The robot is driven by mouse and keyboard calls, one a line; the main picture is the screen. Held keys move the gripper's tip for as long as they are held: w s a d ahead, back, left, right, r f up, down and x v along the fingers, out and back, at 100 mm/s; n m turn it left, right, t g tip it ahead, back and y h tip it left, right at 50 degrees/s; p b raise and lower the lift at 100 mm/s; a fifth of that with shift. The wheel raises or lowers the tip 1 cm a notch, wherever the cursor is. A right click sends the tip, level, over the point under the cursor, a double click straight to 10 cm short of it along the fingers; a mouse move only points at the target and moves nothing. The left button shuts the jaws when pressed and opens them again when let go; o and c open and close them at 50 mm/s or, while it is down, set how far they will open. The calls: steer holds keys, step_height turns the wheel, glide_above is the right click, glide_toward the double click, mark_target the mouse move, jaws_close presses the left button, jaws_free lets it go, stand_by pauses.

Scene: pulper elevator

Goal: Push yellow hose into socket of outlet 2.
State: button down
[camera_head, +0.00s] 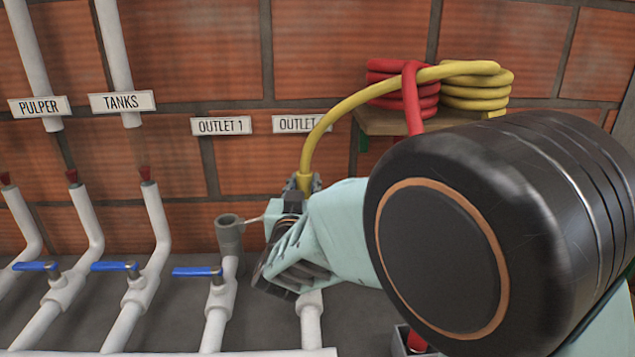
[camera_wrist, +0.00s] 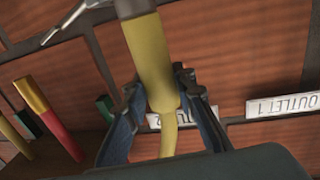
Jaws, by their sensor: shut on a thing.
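The yellow hose (camera_head: 335,112) arches from a coil on the shelf down to my gripper (camera_head: 303,183). My gripper is shut on the hose's thick end cuff, which also shows between the two fingers (camera_wrist: 157,90) in the wrist view (camera_wrist: 150,60). The cuff points down, and a grey piece (camera_wrist: 132,8) adjoins its end; I cannot tell if it is the socket or the hose's tip. The "OUTLET 2" label (camera_head: 292,124) is partly covered by the hose. Below my gripper the white outlet 2 pipe (camera_head: 312,325) shows; its socket is hidden behind my gripper.
The grey outlet 1 socket (camera_head: 229,232) stands open just left of my gripper, with a blue-handled valve (camera_head: 197,272) below. A red hose coil (camera_head: 385,97) and yellow coil (camera_head: 478,90) rest on a shelf (camera_head: 440,126). A brick wall lies close behind.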

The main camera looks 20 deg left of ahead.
steer(key=shift+f+b, duration=0.45)
steer(key=shift+f, duration=0.1)
steer(key=c, duration=1.5)
jaws_free()
steer(key=shift+s, duration=0.1)
steer(key=v, duration=1.2)
steer(key=shift+r, duration=0.15)
